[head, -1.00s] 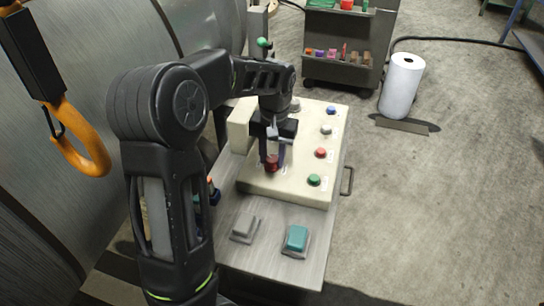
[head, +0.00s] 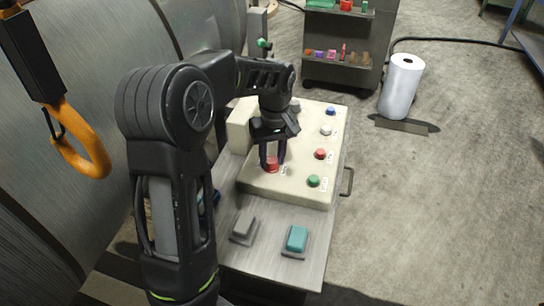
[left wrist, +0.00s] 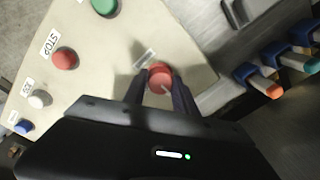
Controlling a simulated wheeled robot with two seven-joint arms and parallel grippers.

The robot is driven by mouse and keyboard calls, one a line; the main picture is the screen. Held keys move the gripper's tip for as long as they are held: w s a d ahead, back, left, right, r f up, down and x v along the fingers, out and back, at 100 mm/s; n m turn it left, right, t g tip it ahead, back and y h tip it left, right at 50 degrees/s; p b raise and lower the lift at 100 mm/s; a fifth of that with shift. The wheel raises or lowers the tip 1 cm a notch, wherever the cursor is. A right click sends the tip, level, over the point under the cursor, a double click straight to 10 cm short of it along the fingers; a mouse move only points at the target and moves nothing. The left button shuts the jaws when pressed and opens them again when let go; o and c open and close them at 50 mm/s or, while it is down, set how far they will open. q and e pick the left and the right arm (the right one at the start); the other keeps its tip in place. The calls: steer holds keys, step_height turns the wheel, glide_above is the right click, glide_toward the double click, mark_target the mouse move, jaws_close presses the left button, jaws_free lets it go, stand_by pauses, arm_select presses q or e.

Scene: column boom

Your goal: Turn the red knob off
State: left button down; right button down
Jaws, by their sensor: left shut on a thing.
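The red knob (head: 272,165) sits near the front left of the cream control panel (head: 262,190). My left gripper (head: 272,162) reaches down over it, with its two dark fingers on either side of the knob, shut on it. In the left wrist view the red knob (left wrist: 160,76) shows between the fingertips (left wrist: 160,82), with a pale line on its face. A small label lies beside it on the panel. My right gripper is in neither view.
The panel also carries a red button (head: 320,154) labelled STOP, a green button (head: 314,181), a white one (head: 326,130) and a blue one (head: 331,111). A teal pedal-like block (head: 297,238) and a grey one (head: 243,227) lie in front. A large metal cylinder stands left.

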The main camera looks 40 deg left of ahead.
mark_target(273, 159)
arm_select(q)
steer(key=c, duration=1)
jaws_free()
steer(key=shift+w+r+b, duration=0.1)
steer(key=shift+r+b, duration=0.25)
steer(key=shift+r, duration=3.6)
steer(key=shift+d, duration=0.1)
